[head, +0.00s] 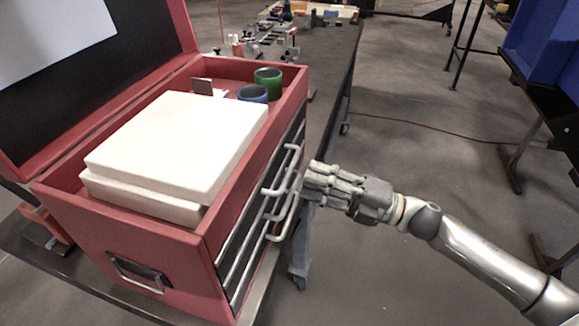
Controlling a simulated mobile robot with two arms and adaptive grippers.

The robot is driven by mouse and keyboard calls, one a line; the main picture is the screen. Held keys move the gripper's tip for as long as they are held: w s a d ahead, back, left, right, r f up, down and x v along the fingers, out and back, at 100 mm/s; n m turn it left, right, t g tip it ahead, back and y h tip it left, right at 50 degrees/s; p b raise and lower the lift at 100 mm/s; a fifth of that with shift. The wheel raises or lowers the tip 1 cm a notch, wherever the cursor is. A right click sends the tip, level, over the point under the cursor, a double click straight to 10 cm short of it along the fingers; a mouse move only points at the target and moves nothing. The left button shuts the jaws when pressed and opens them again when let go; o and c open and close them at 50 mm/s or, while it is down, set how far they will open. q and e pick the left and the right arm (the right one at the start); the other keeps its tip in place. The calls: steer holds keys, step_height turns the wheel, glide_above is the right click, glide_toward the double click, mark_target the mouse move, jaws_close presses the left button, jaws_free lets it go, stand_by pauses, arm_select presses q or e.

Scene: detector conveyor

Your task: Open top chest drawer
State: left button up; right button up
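A red tool chest (150,232) with its lid raised stands on a dark table in the left half of the head view. Its drawer fronts face right, seen at a steep angle, with silver bar handles. The upper handle (283,172) and a lower handle (286,217) show clearly. The top drawer looks closed, flush with the front. My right gripper (308,180) is just right of the handles, fingers pointing left at them. Whether it touches a handle, and how far its fingers are open, is unclear. My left gripper is out of view.
White slabs (180,140), a green cup (268,82) and a blue cup (252,95) sit in the chest's top tray. The dark table (325,105) carries small parts farther back. Blue bins (545,40) stand at far right. The floor between is mostly clear, with a thin red cable.

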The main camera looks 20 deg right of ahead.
mark_target(290, 170)
steer(key=shift+p+x, duration=1)
steer(key=shift+x, duration=1.9)
steer(key=shift+c, duration=0.4)
jaws_close()
